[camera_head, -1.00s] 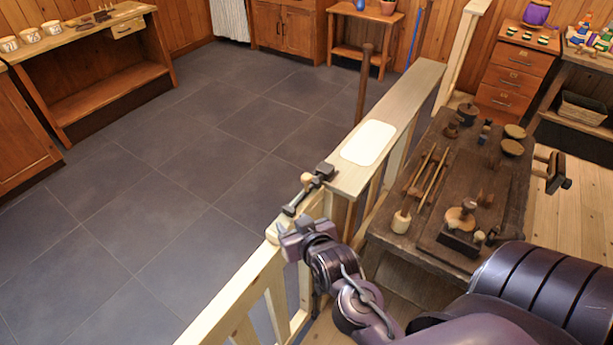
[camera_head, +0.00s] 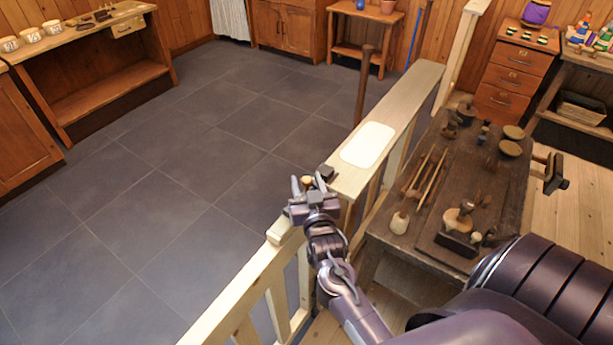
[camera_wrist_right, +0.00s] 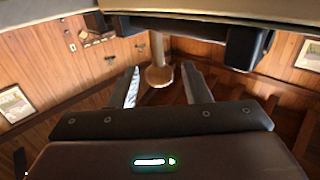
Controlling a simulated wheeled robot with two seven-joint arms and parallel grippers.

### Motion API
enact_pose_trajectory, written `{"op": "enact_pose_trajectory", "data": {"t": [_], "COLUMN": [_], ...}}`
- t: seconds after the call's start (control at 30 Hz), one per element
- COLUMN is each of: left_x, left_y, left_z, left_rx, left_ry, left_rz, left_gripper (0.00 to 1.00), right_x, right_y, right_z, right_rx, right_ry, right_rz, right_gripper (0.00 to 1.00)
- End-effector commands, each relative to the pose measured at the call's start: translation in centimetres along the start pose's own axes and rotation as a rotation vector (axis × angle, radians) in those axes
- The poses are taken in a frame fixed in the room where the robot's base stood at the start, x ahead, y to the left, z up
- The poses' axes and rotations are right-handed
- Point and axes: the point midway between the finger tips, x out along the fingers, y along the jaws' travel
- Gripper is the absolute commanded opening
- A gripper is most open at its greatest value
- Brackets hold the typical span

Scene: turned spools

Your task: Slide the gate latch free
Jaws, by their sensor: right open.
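The gate latch sits on top of the pale wooden gate rail (camera_head: 232,292), largely hidden behind my right gripper (camera_head: 308,187) in the head view. Its pale round knob (camera_head: 307,180) shows between the fingers, and a dark block (camera_head: 327,172) shows beyond them on the adjoining rail. My right gripper is open at the latch. In the right wrist view the knob on its stem (camera_wrist_right: 158,74) stands between the two spread fingers, with gaps visible on both sides. Dark blocks (camera_wrist_right: 245,45) show at the top. The bolt's position is hidden. My left gripper is out of view.
A wide rail with a white plate (camera_head: 368,143) continues beyond the latch. A dark workbench (camera_head: 485,185) with turned wooden pieces and rods stands right of the fence. An upright wooden post (camera_head: 363,85) rises behind the rail. Tiled floor (camera_head: 150,205) lies open to the left.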

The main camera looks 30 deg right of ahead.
Motion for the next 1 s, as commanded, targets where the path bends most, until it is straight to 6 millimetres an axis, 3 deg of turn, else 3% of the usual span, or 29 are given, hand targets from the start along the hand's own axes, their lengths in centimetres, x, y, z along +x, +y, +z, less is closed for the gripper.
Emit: {"op": "enact_pose_trajectory", "data": {"t": [0.13,0.43,0.77,1.0], "left_x": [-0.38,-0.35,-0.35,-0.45], "left_y": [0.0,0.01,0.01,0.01], "left_z": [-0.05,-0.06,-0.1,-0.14], "left_rx": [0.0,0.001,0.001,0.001], "left_ry": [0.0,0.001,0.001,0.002], "left_rz": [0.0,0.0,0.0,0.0], "left_gripper": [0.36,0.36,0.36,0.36], "right_x": [1.17,1.35,1.33,1.19], "right_y": [0.05,0.05,0.05,-0.1], "right_z": [-0.07,0.04,0.03,0.02], "right_rx": [-0.001,-0.001,-0.001,0.0], "right_ry": [0.0,-0.001,-0.001,-0.002], "right_rz": [0.0,0.0,0.0,0.0], "right_gripper": [0.43,0.42,0.0,0.0]}}
